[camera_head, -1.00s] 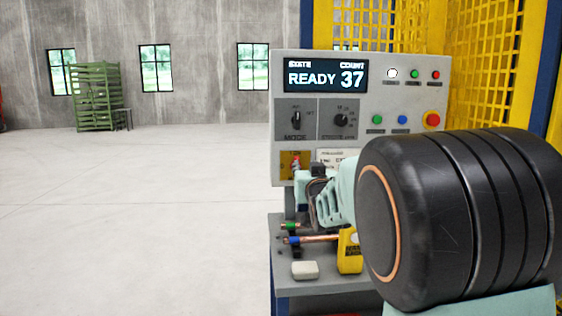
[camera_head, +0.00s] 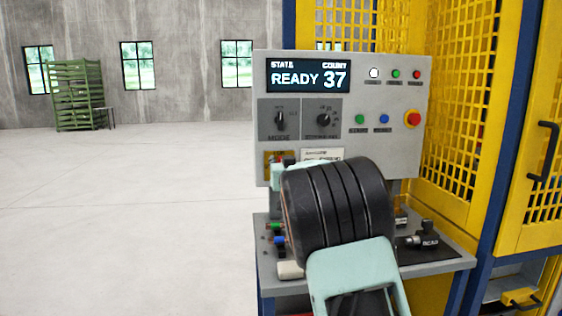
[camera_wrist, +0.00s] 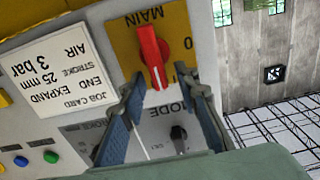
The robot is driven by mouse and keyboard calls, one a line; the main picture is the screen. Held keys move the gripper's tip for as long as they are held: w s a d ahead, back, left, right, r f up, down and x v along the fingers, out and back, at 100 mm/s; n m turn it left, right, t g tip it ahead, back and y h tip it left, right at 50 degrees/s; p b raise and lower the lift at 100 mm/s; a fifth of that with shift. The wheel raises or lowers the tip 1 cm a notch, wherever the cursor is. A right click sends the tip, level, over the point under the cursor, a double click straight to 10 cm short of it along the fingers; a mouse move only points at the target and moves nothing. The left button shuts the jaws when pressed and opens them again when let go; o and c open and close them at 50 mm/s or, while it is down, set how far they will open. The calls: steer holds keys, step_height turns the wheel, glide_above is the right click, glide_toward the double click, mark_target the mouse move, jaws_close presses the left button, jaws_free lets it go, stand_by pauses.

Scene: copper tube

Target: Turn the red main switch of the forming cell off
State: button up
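The red main switch (camera_wrist: 152,55) stands on a yellow plate (camera_wrist: 122,42) marked MAIN, seen upside down in the wrist view. Its handle lies nearly upright in that picture, and a "0" mark is at the plate's right side. My gripper (camera_wrist: 165,90) is open, with its two blue-grey fingers apart and the lower end of the handle between or just beyond their tips. I cannot tell whether they touch it. In the head view the yellow plate (camera_head: 268,168) is at the panel's lower left, and my arm and gripper hide most of the switch.
The grey control panel (camera_head: 344,75) shows READY 37. A mode knob (camera_head: 280,120), a second knob (camera_head: 322,119) and a red emergency button (camera_head: 412,119) are close by. A shelf (camera_head: 440,262) with tools lies below. Yellow mesh guarding (camera_head: 460,110) stands right; open floor lies left.

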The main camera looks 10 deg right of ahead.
steer(key=shift+w, duration=0.2)
jaws_close()
